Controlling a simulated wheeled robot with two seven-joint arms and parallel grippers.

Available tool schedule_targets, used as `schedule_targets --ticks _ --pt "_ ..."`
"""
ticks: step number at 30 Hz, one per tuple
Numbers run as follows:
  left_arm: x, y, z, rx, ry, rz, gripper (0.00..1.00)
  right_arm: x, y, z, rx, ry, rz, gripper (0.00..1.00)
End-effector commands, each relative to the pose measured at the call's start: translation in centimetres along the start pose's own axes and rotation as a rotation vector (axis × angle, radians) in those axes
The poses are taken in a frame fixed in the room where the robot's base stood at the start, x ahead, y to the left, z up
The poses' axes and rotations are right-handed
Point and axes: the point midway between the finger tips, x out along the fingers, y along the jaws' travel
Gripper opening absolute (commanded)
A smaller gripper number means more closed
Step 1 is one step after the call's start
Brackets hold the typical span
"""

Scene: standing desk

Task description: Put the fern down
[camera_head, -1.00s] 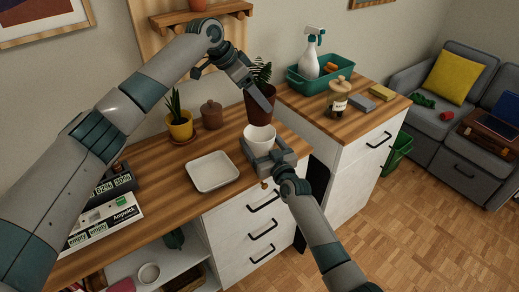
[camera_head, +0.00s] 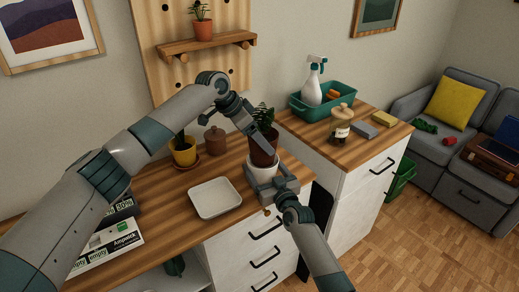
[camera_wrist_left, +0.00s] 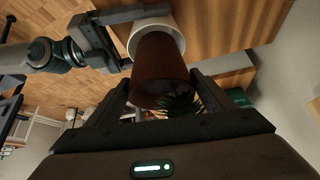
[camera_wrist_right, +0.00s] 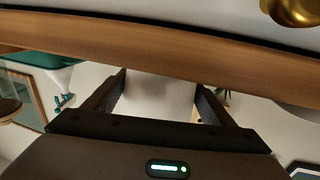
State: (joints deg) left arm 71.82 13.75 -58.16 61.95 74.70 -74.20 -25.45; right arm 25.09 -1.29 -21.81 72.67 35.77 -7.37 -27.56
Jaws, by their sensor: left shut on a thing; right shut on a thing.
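The fern (camera_head: 263,116) stands upright in a dark brown pot (camera_head: 264,148). My left gripper (camera_head: 262,138) is shut on this pot, which also shows between its fingers in the left wrist view (camera_wrist_left: 160,65). The lower end of the brown pot sits inside the mouth of a white pot (camera_head: 262,174); whether it rests on the bottom is hidden. My right gripper (camera_head: 272,186) is shut on the white pot at the counter's front edge. The white pot fills the gap between the fingers in the right wrist view (camera_wrist_right: 160,95).
A white square dish (camera_head: 214,198) lies left of the pots on the wooden counter (camera_head: 180,220). A yellow pot (camera_head: 184,152) and a brown lidded jar (camera_head: 214,140) stand behind.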

Motion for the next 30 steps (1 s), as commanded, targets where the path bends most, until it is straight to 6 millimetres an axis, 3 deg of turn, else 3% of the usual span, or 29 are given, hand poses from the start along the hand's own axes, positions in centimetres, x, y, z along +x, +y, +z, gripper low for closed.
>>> schedule_targets --ticks 9,30 --pt "3.1 0.0 2.0 0.000 0.001 0.000 0.35 0.0 0.0 0.0 0.000 0.000 0.000 0.53" --pt "4.0 0.0 2.5 0.000 0.003 -0.001 0.35 0.0 0.0 0.0 0.000 0.000 0.000 0.53"
